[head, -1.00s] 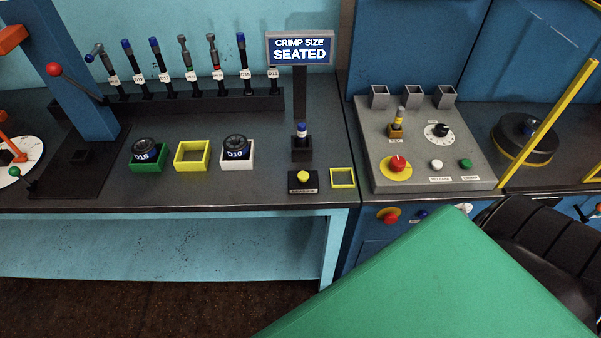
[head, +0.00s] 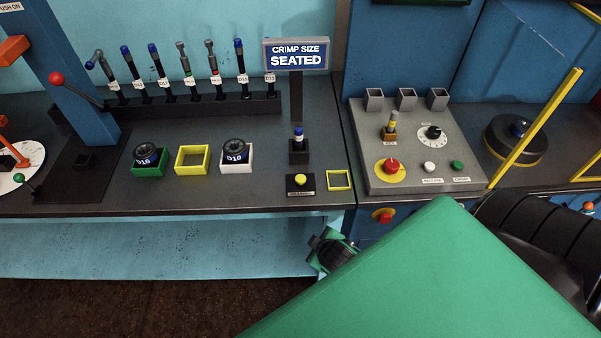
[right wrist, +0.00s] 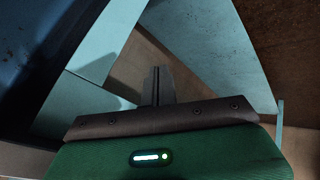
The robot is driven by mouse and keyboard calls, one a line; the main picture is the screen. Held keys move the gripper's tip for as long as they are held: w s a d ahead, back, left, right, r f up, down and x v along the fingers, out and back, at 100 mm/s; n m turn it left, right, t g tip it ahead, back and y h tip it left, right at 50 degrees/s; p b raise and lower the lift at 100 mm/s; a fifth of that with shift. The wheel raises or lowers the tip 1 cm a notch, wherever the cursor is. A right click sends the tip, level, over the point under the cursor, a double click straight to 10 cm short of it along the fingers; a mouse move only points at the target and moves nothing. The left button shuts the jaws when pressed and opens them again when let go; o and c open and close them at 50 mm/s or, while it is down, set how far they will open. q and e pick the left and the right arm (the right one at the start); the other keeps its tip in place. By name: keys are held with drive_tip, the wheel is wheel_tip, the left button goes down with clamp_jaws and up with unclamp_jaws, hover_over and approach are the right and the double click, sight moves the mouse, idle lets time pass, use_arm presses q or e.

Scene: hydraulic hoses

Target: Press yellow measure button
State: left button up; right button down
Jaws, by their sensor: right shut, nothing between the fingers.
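The yellow measure button (head: 300,180) sits on a small black box near the front edge of the bench, with a label too small to read below it. The sign (head: 296,54) above reads "CRIMP SIZE SEATED". In the right wrist view my right gripper (right wrist: 158,84) is shut and empty, with pale blue panels and a brown surface beyond. In the head view a green and black part of my right arm shows below the bench's front edge, under the button. My left gripper is out of view.
A yellow square frame (head: 339,180) lies right of the button. Green, yellow and white trays (head: 193,160) stand to the left, two holding black dies. A grey control panel (head: 447,177) with a red button stands to the right. A hose rack (head: 180,112) lines the back.

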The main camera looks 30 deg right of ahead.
drive_tip(key=w+d+r+n+t, duration=0.1)
drive_tip(key=w+r+n+t, duration=0.25)
drive_tip(key=r, duration=0.85)
drive_tip(key=w+r+n+t+p, duration=0.15)
drive_tip(key=r+n+t, duration=0.25)
drive_tip(key=r, duration=0.8)
drive_tip(key=w+d+r+n+t+b, duration=0.1)
drive_tip(key=w+r+n+t, duration=0.25)
drive_tip(key=r, duration=0.85)
drive_tip(key=w+a+r+n+g+y, duration=0.1)
drive_tip(key=a+r+n+y, duration=0.25)
drive_tip(key=n+y, duration=0.5)
drive_tip(key=a+r+n+y, duration=0.2)
drive_tip(key=a+n+y, duration=0.3)
drive_tip(key=n, duration=0.7)
drive_tip(key=w+d+f+n+g+h, duration=0.1)
drive_tip(key=d+f+n+g+h, duration=0.4)
drive_tip(key=d+f+n+g, duration=0.4)
wheel_tip(320, 180, down, 2)
drive_tip(key=n+g, duration=0.1)
drive_tip(key=n, duration=0.6)
drive_tip(key=shift+f, duration=0.2)
